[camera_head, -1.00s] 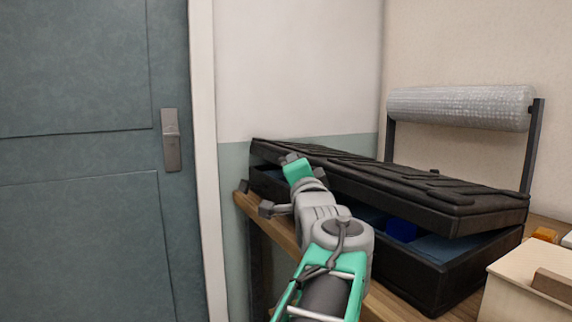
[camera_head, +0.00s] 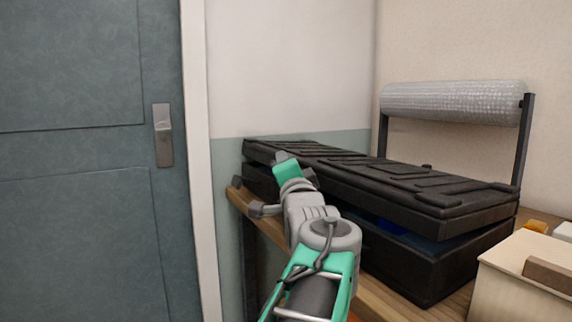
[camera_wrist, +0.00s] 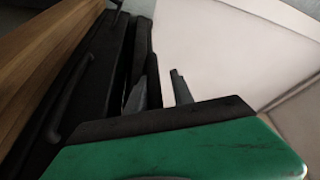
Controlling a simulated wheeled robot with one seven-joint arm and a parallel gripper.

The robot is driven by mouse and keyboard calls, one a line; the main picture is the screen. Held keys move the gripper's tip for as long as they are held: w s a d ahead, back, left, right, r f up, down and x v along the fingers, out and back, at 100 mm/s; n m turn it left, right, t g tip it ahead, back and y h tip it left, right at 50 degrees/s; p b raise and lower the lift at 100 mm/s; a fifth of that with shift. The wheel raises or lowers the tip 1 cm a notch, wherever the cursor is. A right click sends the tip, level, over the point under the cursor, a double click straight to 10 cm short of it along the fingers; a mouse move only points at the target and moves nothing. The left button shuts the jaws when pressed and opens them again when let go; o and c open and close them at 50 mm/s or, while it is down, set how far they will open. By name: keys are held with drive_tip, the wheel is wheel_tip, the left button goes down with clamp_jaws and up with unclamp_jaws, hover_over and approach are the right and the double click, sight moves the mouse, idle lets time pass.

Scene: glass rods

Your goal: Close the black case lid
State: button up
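The black case (camera_head: 415,275) sits on a wooden shelf, with its ribbed black lid (camera_head: 400,180) low over it. A narrow gap remains along the front, wider at the right end, where a bit of blue content (camera_head: 391,227) shows. My gripper (camera_head: 282,193) is at the left part of the case's front, against or very near the lid's front edge; contact cannot be told. Its fingers are apart with nothing between them. In the wrist view the fingers (camera_wrist: 160,92) also stand apart, beside the dark case edge (camera_wrist: 100,80).
A roll of bubble wrap (camera_head: 455,103) on a black stand is behind the case. A pale wooden box (camera_head: 515,285) stands close to the case's right end. A blue-grey door (camera_head: 90,220) is at the left. The shelf's wooden front edge (camera_head: 243,205) runs below the case.

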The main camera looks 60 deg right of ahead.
drive_tip(key=r+p, duration=0.1)
drive_tip(key=r, duration=0.1)
drive_tip(key=r+p, duration=0.1)
drive_tip(key=r, duration=0.1)
drive_tip(key=shift+s+a+r, duration=0.15)
drive_tip(key=shift+s+r, duration=0.05)
drive_tip(key=shift+r, duration=0.1)
drive_tip(key=s+a+r+p, duration=0.4)
drive_tip(key=s+a+r, duration=0.3)
drive_tip(key=a, duration=0.4)
drive_tip(key=shift+s+a+r+p, duration=0.15)
drive_tip(key=shift+s+r+p, duration=0.2)
drive_tip(key=shift+r, duration=0.5)
drive_tip(key=shift+w, duration=0.1)
